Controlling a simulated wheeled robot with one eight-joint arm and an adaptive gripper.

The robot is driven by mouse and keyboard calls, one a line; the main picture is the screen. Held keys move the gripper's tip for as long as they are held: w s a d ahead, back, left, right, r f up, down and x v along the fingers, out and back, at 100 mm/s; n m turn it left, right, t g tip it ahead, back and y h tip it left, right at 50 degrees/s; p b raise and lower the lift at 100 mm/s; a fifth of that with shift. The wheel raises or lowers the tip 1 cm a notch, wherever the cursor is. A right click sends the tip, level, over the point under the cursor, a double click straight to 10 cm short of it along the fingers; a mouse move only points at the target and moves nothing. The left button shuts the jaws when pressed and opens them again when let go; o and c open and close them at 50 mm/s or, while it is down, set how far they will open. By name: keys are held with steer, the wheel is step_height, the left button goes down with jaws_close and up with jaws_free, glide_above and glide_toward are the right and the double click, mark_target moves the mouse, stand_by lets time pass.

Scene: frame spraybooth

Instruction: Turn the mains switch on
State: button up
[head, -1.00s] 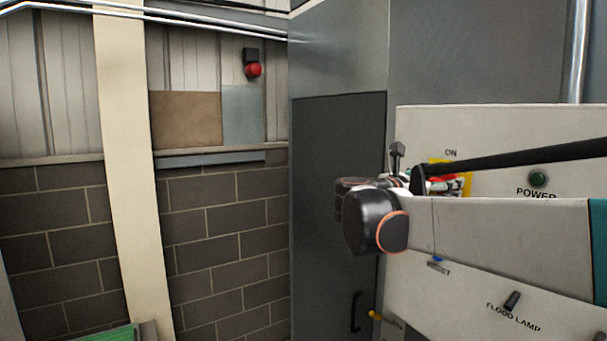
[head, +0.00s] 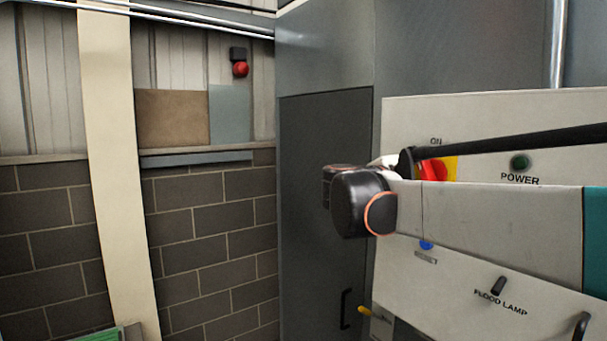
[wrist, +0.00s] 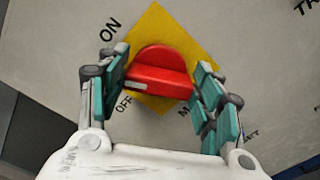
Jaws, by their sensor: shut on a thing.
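The mains switch is a red rotary knob (wrist: 160,72) on a yellow diamond plate (wrist: 158,20), mounted on a pale panel. In the wrist view, "ON" is printed at its upper left and "OFF" at its lower left. A small white mark on the knob's left end lies near "OFF". My gripper (wrist: 164,66) has its teal fingers on both sides of the knob and is shut on it. In the head view, the red knob (head: 434,170) shows partly behind my arm, which hides most of the gripper.
A green POWER lamp (head: 520,162) is right of the switch. A FLOOD LAMP toggle (head: 499,285) is lower on the panel. A grey cabinet door (head: 325,130) stands left of the panel.

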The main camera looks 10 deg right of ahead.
steer(key=m, duration=0.3)
steer(key=m+b, duration=0.1)
steer(key=m, duration=0.1)
steer(key=shift+s+a+m, duration=0.15)
steer(key=shift+s+m, duration=0.1)
steer(key=shift+m, duration=0.05)
stand_by(0.5)
steer(key=o, duration=1)
steer(key=shift+o, duration=0.3)
steer(key=shift+w+f, duration=0.1)
steer(key=shift+w, duration=0.1)
steer(key=shift+s, duration=0.15)
steer(key=v, duration=1.1)
steer(key=shift+w+a, duration=0.25)
